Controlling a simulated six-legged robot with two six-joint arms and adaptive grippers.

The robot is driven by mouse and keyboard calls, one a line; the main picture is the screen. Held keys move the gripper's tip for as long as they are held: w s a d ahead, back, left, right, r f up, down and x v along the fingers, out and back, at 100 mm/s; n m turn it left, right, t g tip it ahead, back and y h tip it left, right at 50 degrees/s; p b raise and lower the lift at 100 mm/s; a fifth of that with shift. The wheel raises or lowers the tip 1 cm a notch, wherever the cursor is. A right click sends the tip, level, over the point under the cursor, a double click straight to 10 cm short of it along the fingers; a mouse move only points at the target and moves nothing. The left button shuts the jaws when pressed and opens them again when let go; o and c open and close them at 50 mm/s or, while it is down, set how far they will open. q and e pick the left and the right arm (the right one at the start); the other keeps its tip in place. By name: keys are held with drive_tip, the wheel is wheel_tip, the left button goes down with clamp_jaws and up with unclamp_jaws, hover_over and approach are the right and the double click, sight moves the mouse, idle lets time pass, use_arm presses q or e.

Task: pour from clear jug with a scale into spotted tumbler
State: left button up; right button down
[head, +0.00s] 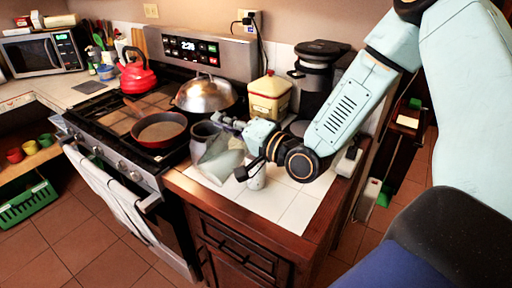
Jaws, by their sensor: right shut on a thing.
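The clear jug (220,166) is a pale, see-through vessel above the white tiled counter, left of my right gripper. It looks tilted; its scale is too small to read. My right gripper (230,123) reaches in from the right and is shut on the jug near its upper part. A small whitish cup, likely the spotted tumbler (257,180), stands on the tiles just right of the jug, below my wrist. My wrist hides its upper part, and I cannot make out liquid in either vessel. My left gripper is not in view.
A grey vessel (204,136) shows behind the jug. A cream and red canister (269,98) and a black coffee maker (318,75) stand behind my gripper. The stove at left holds a frying pan (160,130), a domed metal lid (205,94) and a red kettle (137,76). Front tiles are clear.

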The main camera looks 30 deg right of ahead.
sight(213, 153)
drive_tip(key=a+f+n+b, duration=0.1)
drive_tip(key=b, duration=0.1)
drive_tip(key=a+f+n+b, duration=0.1)
drive_tip(key=f+n+b, duration=0.1)
drive_tip(key=s+a+f+n+b, duration=0.1)
drive_tip(key=b, duration=0.1)
drive_tip(key=shift+a+f, duration=0.25)
drive_tip(key=shift+f, duration=0.15)
drive_tip(key=shift+a+f+n, duration=0.1)
drive_tip(key=shift+a+n, duration=0.1)
drive_tip(key=shift+n, duration=0.2)
drive_tip(key=shift+s+a+f+n+b, duration=0.25)
drive_tip(key=shift+f+n+b, duration=0.15)
drive_tip(key=shift+b, duration=0.25)
drive_tip(key=shift+a+f+n+b, duration=0.4)
drive_tip(key=shift+a+f+b, duration=0.1)
drive_tip(key=shift+b, duration=0.2)
drive_tip(key=shift+s+a+f+n+b, duration=0.3)
drive_tip(key=shift+a+f+n+b, duration=0.35)
drive_tip(key=shift+b, duration=0.4)
drive_tip(key=shift+s+a+f+n+b, duration=0.15)
drive_tip(key=shift+a+f+n+b, duration=0.55)
drive_tip(key=shift+f+b, duration=0.3)
drive_tip(key=s+a+f+n+b, duration=0.1)
drive_tip(key=a+f+n+b, duration=0.2)
drive_tip(key=f+n+b, duration=0.1)
drive_tip(key=shift+a+f+b, duration=0.15)
drive_tip(key=shift+f+b, duration=0.45)
drive_tip(key=shift+b, duration=0.45)
